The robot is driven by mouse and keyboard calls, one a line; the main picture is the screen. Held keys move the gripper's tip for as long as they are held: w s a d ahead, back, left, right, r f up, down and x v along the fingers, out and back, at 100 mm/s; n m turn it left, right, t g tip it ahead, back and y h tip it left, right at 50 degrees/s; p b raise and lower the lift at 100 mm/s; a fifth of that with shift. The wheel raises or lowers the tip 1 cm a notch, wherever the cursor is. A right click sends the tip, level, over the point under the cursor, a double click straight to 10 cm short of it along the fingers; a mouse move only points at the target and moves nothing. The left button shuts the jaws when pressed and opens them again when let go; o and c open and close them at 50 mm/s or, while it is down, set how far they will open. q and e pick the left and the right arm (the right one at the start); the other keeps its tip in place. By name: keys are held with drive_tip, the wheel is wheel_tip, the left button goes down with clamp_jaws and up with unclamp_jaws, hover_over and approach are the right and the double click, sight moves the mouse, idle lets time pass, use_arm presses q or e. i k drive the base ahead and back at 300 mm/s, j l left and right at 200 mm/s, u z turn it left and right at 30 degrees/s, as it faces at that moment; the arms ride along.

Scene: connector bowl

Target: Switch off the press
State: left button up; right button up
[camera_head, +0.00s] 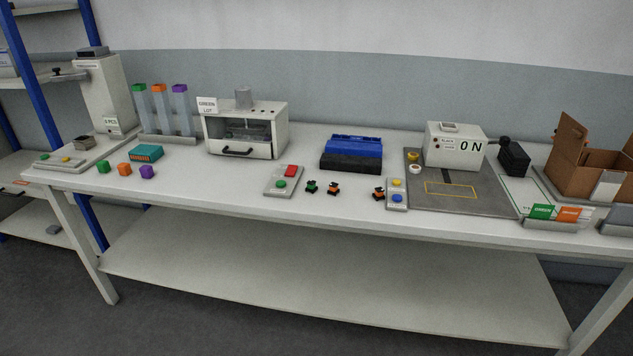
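A white open-fronted machine (281,135), which looks like the press, stands at the back left of the table's middle, with a "GREEN LOT" sign (207,104) and a dark handle (237,151) at its front. In front of it to the right lies a grey button box (284,190) with a red button (290,171) and a green button (280,184). Neither of my grippers is in view.
A second button box (397,208) has yellow and blue buttons. Small connectors (333,188) lie between the boxes. A blue bin (353,146), coloured cubes (124,169), a teal box (146,153) and a cardboard box (568,165) stand on the white table (225,195). Its front strip is mostly clear.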

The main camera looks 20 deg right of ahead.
sight(291, 169)
drive_tip(key=i+l+u, duration=0.25)
drive_tip(key=l, duration=0.4)
drive_tip(key=l+u, duration=0.25)
drive_tip(key=l, duration=0.45)
drive_tip(key=i+l+u, duration=0.1)
drive_tip(key=l+u, duration=0.15)
drive_tip(key=l, duration=0.45)
